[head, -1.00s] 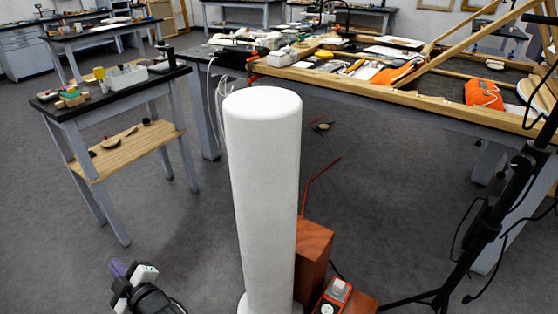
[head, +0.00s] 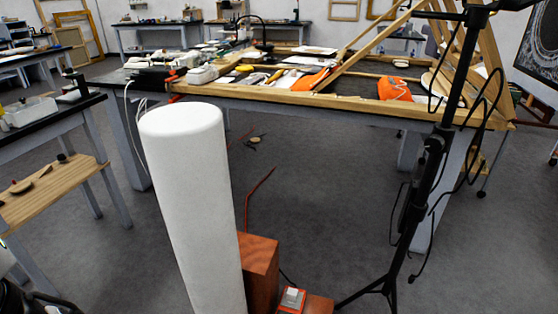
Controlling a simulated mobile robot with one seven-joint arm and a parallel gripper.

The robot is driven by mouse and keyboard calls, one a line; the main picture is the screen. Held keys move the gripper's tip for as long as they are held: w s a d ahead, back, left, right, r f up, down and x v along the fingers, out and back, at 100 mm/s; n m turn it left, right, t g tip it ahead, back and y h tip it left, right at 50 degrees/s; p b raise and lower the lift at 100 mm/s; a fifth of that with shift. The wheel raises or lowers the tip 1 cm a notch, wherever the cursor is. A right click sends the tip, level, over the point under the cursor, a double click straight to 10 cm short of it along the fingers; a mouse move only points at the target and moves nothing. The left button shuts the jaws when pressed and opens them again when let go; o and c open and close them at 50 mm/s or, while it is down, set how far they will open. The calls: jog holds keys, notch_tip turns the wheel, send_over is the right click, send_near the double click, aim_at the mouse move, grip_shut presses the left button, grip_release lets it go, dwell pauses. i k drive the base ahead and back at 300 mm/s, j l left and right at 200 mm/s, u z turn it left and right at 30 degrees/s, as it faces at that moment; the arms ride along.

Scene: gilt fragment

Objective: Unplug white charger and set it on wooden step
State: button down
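A reddish-brown wooden block with a lower level forms a step shape (head: 258,262) at the bottom centre of the head view. A small orange unit (head: 291,306) sits at its lower part, cut by the picture's bottom edge. A small whitish block (head: 293,293) sits on the orange unit; it looks like a charger, but I cannot tell how it is seated. Another white, charger-like block (head: 202,74) lies on the big table beside a black strip and white cables. My gripper's fingers are not visible; only a dark, cut-off shape shows at the bottom left corner.
A thick white column (head: 190,200) stands close in front, left of the wooden block. A black tripod stand (head: 428,190) stands on the right. A wood-edged table (head: 300,100) is cluttered. A bench with a wooden shelf (head: 50,190) is left.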

aim_at(292, 294)
jog(key=l+u, duration=0.15)
jog(key=u, duration=0.25)
jog(key=l+u, duration=0.15)
jog(key=u, duration=0.2)
jog(key=i+l+u, duration=0.1)
jog(key=u, duration=0.3)
jog(key=k+l+u, duration=0.1)
jog(key=l+u, duration=0.15)
jog(key=l, duration=0.25)
jog(key=k+l+u, duration=0.1)
jog(key=l+u, duration=0.15)
jog(key=l, duration=0.25)
jog(key=k+l, duration=0.1)
jog(key=l, duration=0.3)
jog(key=k+l, duration=0.1)
jog(key=l, duration=0.3)
jog(key=k+l+u, duration=0.1)
jog(key=l, duration=0.3)
jog(key=i, duration=0.45)
